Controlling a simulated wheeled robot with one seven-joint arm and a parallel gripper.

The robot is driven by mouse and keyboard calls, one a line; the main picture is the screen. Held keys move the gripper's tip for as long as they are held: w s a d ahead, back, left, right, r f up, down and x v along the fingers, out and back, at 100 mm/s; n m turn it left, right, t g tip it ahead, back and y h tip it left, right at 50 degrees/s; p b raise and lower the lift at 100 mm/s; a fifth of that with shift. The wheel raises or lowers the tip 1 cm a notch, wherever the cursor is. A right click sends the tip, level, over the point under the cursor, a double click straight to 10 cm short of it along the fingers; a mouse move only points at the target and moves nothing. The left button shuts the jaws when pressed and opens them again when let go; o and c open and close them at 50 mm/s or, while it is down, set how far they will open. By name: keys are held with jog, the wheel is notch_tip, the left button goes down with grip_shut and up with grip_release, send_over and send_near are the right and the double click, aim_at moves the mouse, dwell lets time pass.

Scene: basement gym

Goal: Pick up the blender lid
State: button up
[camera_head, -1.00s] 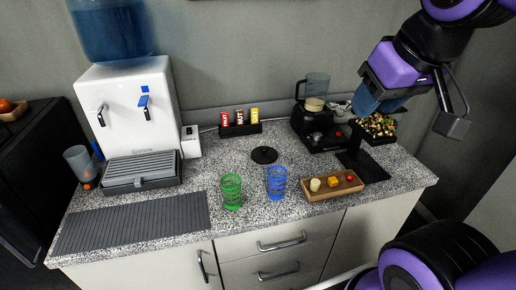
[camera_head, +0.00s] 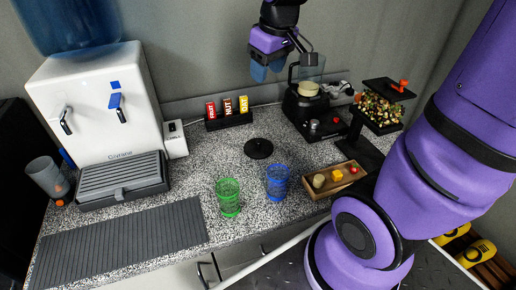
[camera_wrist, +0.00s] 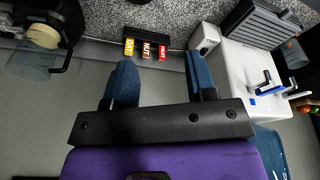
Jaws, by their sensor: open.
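The blender lid appears to be the flat black disc with a small knob (camera_head: 258,148) lying on the speckled counter, behind the two glasses. My gripper (camera_head: 265,72) is open and empty, high above the back of the counter, above and apart from the disc. In the wrist view my gripper's two blue fingers (camera_wrist: 158,64) are spread with nothing between them. The disc is not in the wrist view. The blender (camera_head: 309,100) stands at the back right with a clear jug; its jug also shows in the wrist view (camera_wrist: 36,60).
Bar holder (camera_head: 229,120) stands at the back. A green glass (camera_head: 228,198) and blue glass (camera_head: 277,183) stand in front of the disc. A wooden tray (camera_head: 322,191) and stand with a filled tray (camera_head: 378,112) are right. The water dispenser (camera_head: 95,110) is left.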

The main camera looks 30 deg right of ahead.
jog(key=w+d+f+n+g, duration=0.1)
jog(key=w+d+f+n, duration=0.1)
jog(key=w+f, duration=0.6)
jog(key=n+g, duration=0.2)
send_near(259, 142)
jog(key=shift+a+f, duration=0.1)
jog(key=shift+f, duration=4.95)
grip_shut()
notch_tip(259, 142, up, 10)
